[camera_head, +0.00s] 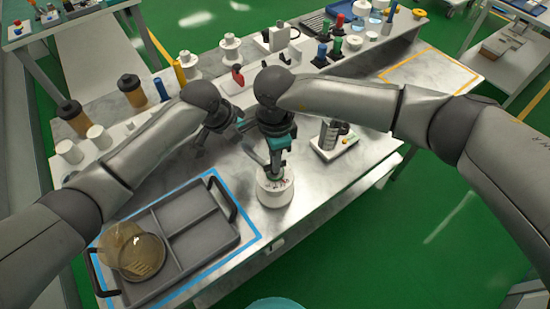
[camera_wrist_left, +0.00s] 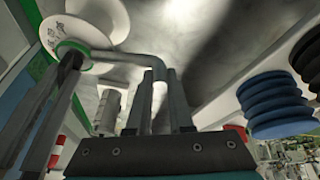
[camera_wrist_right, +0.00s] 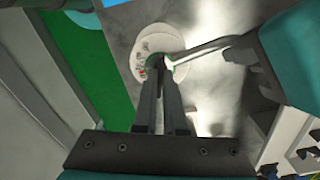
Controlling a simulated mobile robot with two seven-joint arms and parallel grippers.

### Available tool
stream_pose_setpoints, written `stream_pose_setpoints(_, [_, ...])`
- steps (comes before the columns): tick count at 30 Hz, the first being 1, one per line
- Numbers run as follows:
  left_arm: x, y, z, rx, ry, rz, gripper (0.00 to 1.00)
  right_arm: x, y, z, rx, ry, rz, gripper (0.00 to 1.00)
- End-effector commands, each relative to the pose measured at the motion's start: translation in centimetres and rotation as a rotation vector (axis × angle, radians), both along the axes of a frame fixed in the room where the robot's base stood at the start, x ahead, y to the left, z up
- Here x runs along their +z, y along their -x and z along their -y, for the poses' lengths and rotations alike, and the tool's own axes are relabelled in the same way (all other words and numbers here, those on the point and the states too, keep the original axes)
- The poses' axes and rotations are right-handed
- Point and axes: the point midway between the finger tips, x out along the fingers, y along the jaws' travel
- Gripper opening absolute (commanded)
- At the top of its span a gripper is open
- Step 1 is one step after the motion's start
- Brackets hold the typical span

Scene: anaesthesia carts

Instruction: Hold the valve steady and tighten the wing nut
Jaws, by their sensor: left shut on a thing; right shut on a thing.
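The valve (camera_head: 275,194) is a white round body with small red and dark marks, standing near the front edge of the worktop. A grey bent handle (camera_wrist_right: 205,48) runs out from its centre. My left gripper (camera_wrist_left: 157,75) is shut on this handle, out from the round body. My right gripper (camera_wrist_right: 165,68) comes down from above and is shut at the valve's centre. The wing nut is hidden between its fingers, so I cannot make out its wings. The right fingers also show in the left wrist view, over the green-ringed centre.
A grey divided tray (camera_head: 195,240) with an amber round dish (camera_head: 140,255) stands at the left front. A small device (camera_head: 335,140) stands right of the valve. Jars, bottles and coloured knobs line the back. A yellow-outlined area (camera_head: 430,68) at the right is bare.

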Motion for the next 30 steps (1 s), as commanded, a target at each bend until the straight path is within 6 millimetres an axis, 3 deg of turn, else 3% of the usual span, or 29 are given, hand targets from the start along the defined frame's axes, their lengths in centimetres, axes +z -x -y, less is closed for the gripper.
stream_pose_setpoints(10, [-0.1,0.0,-0.1,0.002,-0.003,-0.002,0.0,0.1,0.0,0.0,-0.022,0.0,0.0,0.0])
stream_pose_setpoints(12, [-0.1,0.0,-0.1,0.002,-0.003,-0.002,0.0,0.1,0.0,0.0,-0.022,0.0,0.0,0.15])
stream_pose_setpoints(19, [-0.1,0.0,-0.1,0.001,-0.003,-0.002,0.0,0.0,0.0,0.0,-0.021,0.0,0.0,0.39])
stream_pose_setpoints(26, [-0.1,0.0,-0.1,0.001,-0.003,-0.002,0.0,0.1,0.0,0.0,-0.02,0.0,0.0,0.39])
stream_pose_setpoints(30, [-0.1,0.0,-0.1,0.001,-0.003,-0.002,0.0,1.1,-0.1,0.0,-0.019,-0.001,0.002,0.39])
